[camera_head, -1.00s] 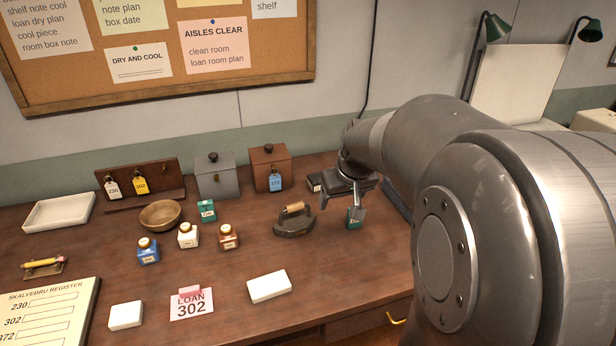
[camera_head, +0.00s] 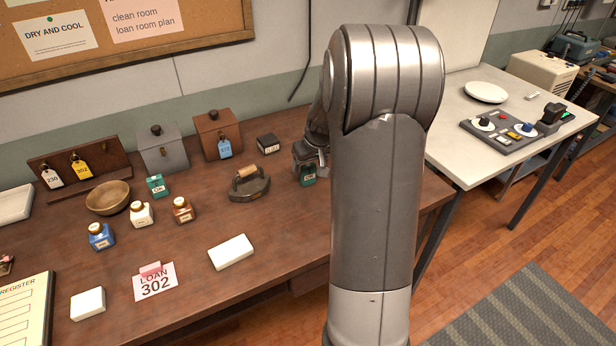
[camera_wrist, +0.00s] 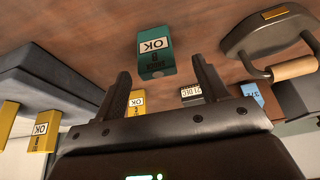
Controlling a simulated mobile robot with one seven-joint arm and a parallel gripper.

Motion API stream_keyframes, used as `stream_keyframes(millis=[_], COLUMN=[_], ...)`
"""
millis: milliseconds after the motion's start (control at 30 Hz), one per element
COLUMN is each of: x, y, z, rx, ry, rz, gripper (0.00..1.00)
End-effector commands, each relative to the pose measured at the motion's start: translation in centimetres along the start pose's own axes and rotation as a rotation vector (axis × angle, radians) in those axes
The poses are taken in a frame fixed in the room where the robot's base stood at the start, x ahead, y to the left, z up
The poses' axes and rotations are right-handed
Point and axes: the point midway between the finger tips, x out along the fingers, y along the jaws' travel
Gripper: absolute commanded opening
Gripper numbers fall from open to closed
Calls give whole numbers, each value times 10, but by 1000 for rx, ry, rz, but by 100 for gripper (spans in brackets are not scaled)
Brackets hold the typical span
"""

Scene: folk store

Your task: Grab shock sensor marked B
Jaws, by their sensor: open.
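A teal box (camera_wrist: 153,50) stands on the brown table ahead of my gripper (camera_wrist: 160,78). It has a white label that reads OK, upside down in the wrist view, with small dark lettering beside it that looks like a B and "shock". My gripper is open, with one finger to either side of the box's near end in that view; I see no contact. A second teal box (camera_head: 157,186) stands farther left, near the bowl.
A flatiron (camera_head: 248,186) stands left of the teal box, and a small black box (camera_head: 268,144) behind it. Yellow boxes (camera_wrist: 42,130) and a dark case (camera_wrist: 50,82) show in the wrist view. Several ink bottles (camera_head: 141,214) stand farther left. A white block (camera_head: 231,252) lies in front.

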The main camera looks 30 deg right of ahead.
Motion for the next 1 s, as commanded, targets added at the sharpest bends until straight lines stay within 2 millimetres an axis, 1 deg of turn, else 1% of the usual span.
stream_keyframes(millis=[133,300,433,533,733,767,1000], x=[12,35,49,53,53,53,53], y=[1,4,4,4,4,4,4], z=[-1,-2,-2,-3,-3,-3,-3], rx=[1,1,0,0,-1,0,0], ry=[-1,-1,-1,1,1,1,1], rz=[-1,-1,-1,0,0,0,0], gripper=[67,67,67,67,67,66,47])
